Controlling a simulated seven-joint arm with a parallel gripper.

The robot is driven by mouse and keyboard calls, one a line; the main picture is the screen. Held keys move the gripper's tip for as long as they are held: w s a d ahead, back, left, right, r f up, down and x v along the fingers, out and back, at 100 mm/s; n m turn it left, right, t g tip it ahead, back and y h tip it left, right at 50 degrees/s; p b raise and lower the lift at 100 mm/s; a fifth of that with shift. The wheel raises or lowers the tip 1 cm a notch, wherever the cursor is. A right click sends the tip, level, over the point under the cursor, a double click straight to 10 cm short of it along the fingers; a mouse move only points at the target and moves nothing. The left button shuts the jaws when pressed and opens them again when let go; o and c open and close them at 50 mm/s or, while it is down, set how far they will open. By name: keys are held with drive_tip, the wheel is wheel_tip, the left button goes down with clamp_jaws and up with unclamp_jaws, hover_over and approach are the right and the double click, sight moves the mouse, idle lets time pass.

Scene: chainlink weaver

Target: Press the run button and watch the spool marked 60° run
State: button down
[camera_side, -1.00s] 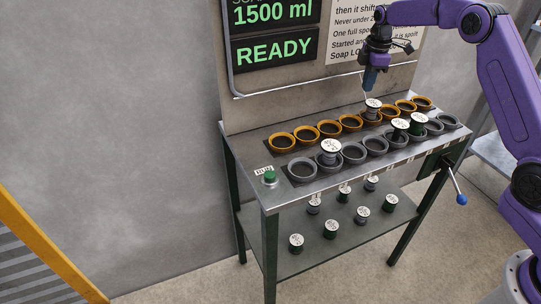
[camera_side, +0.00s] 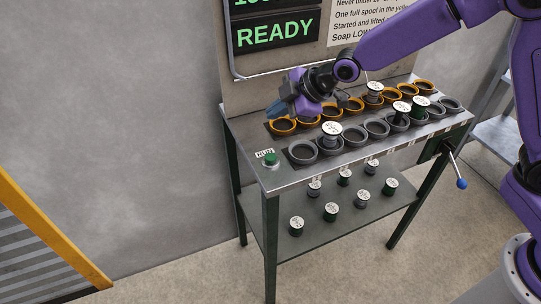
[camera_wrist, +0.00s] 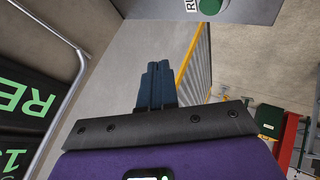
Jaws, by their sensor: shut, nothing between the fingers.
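The green run button (camera_side: 270,158) sits on a small plate at the table's front left corner; it also shows at the top edge of the wrist view (camera_wrist: 209,6). My gripper (camera_side: 273,112) is shut and empty, above the left end of the yellow ring row, behind and above the button and apart from it. Its closed blue fingers show in the wrist view (camera_wrist: 153,83). One spool (camera_side: 374,91) stands in a yellow ring. Grey-row spools stand at the left (camera_side: 331,131) and right (camera_side: 420,104). Their markings are too small to read, so I cannot tell which is 60°.
The display board (camera_side: 275,35) reads READY, beside a partly cut-off notice (camera_side: 366,22). Several spools stand on the lower shelf (camera_side: 270,225). A blue-knobbed lever (camera_side: 461,183) sticks out at the right. A yellow-edged barrier (camera_side: 55,245) stands at the left.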

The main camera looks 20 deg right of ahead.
sight(274, 158)
drive_tip(key=shift+s+a+r+y, duration=0.2)
drive_tip(key=shift+s+a+y, duration=0.2)
drive_tip(key=shift+s+a, duration=0.4)
drive_tip(key=shift+f, duration=0.1)
drive_tip(key=shift+f, duration=4.35)
drive_tip(key=shift+f, duration=0.1)
drive_tip(key=shift+f, duration=0.3)
